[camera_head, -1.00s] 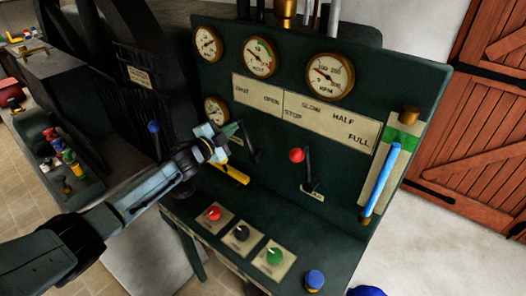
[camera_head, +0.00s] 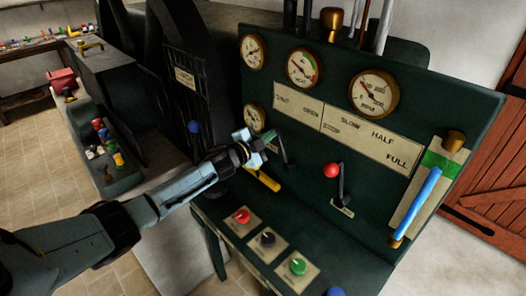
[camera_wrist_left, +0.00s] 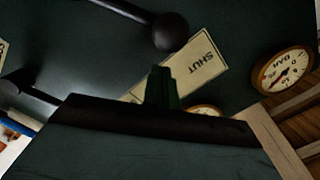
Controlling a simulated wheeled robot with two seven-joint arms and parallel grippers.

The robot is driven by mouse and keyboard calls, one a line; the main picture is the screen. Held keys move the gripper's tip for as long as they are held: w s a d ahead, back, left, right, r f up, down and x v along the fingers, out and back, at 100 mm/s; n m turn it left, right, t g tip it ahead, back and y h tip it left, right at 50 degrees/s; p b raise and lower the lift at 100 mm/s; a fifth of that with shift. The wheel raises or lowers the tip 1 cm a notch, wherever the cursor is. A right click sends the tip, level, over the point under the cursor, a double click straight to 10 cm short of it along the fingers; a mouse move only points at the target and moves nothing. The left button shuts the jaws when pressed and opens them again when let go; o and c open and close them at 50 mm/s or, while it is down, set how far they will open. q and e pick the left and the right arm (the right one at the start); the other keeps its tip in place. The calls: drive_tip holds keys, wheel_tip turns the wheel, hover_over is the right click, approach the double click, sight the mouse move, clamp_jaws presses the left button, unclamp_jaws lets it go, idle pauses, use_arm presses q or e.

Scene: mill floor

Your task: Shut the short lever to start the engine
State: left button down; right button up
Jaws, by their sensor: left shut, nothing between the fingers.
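A dark short lever (camera_head: 283,150) stands on the green engine panel (camera_head: 310,200) below the SHUT and OPEN end of the label plate (camera_head: 298,107). My left gripper (camera_head: 268,139) is shut and empty, close to the lever's left side; I cannot tell whether it touches. In the left wrist view its closed fingers (camera_wrist_left: 162,88) point at the panel, near the SHUT marking (camera_wrist_left: 195,65). A black ball-ended lever (camera_wrist_left: 171,31) shows beyond the fingers, apart from them in the picture. My right gripper is not in view.
A red-knobbed lever (camera_head: 332,170) and a blue bar (camera_head: 415,203) are to the right. Gauges (camera_head: 373,93) line the panel top. A yellow handle (camera_head: 262,180) is below my gripper. Red, black and green knobs (camera_head: 268,238) sit on the lower ledge.

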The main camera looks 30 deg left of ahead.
use_arm(q)
drive_tip(key=d+r+v, duration=0.1)
drive_tip(key=d+v, duration=0.1)
drive_tip(key=v, duration=0.8)
drive_tip(key=shift+s+r, duration=0.2)
drive_tip(key=shift+s, duration=0.35)
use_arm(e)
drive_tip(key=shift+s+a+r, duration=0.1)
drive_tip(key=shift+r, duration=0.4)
